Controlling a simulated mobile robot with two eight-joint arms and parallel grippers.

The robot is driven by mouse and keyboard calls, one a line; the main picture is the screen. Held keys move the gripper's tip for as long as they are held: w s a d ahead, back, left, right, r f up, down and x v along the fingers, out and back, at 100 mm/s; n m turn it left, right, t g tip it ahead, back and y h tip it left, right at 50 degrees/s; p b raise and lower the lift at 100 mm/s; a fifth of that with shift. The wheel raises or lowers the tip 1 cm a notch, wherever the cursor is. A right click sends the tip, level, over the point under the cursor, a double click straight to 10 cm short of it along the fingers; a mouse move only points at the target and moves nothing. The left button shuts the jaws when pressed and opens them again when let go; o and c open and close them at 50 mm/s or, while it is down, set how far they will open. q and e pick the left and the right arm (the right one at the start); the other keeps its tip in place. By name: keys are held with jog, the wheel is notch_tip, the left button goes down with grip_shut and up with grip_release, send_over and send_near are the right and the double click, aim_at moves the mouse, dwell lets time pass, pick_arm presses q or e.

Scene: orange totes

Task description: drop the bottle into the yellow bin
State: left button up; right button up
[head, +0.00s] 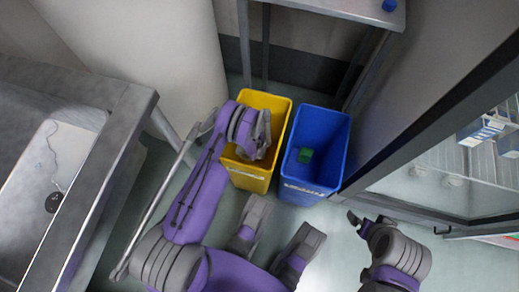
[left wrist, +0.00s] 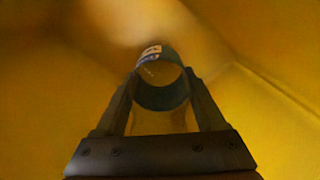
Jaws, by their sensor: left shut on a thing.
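The yellow bin (head: 250,178) stands on the floor in the middle of the head view, against the blue bin. My left gripper (head: 255,148) reaches down into the mouth of the yellow bin, and its fingertips are hidden in the head view. In the left wrist view my left gripper (left wrist: 162,95) is shut on the bottle (left wrist: 162,92), which shows as a dark round end between the fingers. Yellow bin walls (left wrist: 60,80) surround it there. My right gripper (head: 357,222) is at the lower right, apart from the bins; its jaw state is unclear.
The blue bin (head: 330,135) stands right of the yellow bin and holds a green object (head: 305,155). A metal sink counter (head: 110,120) is at the left. A glass-fronted cabinet (head: 440,170) with shelves is at the right. A table (head: 350,8) stands behind the bins.

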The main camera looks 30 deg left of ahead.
pick_arm(q)
jog(key=shift+f, duration=0.35)
jog(key=o, duration=1.4)
jog(key=shift+o, duration=0.2)
jog(key=shift+r, duration=0.15)
jog(key=s+d+r+n+t+p, duration=0.1)
jog(key=d+r, duration=0.1)
jog(key=r, duration=1.7)
jog(key=s+d+r+n+t+p, duration=0.1)
jog(key=d+r+n+p, duration=0.1)
jog(key=r, duration=1.7)
jog(key=s+d+r+n+t, duration=0.1)
jog(key=s+r, duration=0.5)
jog(key=s, duration=0.3)
jog(key=s+d+r+n+t, duration=0.1)
jog(key=s+d+r+n, duration=0.1)
jog(key=s+r, duration=0.4)
jog(key=s, duration=0.4)
jog(key=shift+d, duration=0.3)
